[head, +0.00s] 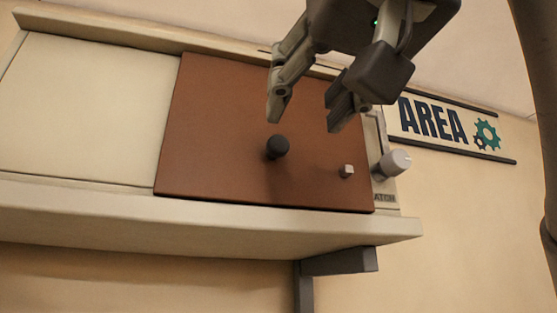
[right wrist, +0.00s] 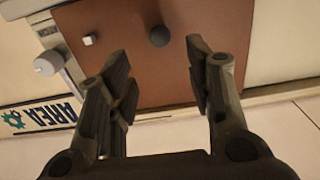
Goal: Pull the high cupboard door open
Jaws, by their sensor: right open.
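The high cupboard door (head: 220,130) is a reddish-brown panel that looks shut, flush in a cream cupboard. A round black knob (head: 277,147) sticks out near its middle. My right gripper (head: 305,120) is open and empty in front of the door, above the knob in the head view. In the right wrist view the door (right wrist: 115,30) fills the upper middle, and the knob (right wrist: 160,36) shows beyond and between the open fingertips (right wrist: 158,68), apart from them. My left gripper is not in view.
A small pale square button (head: 346,171) sits low right on the door. A light round dial (head: 395,162) sticks out at the cupboard's right end, by an "AREA" sign (head: 440,122). A cream ledge (head: 200,222) runs below the door, above a dark bracket (head: 340,262).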

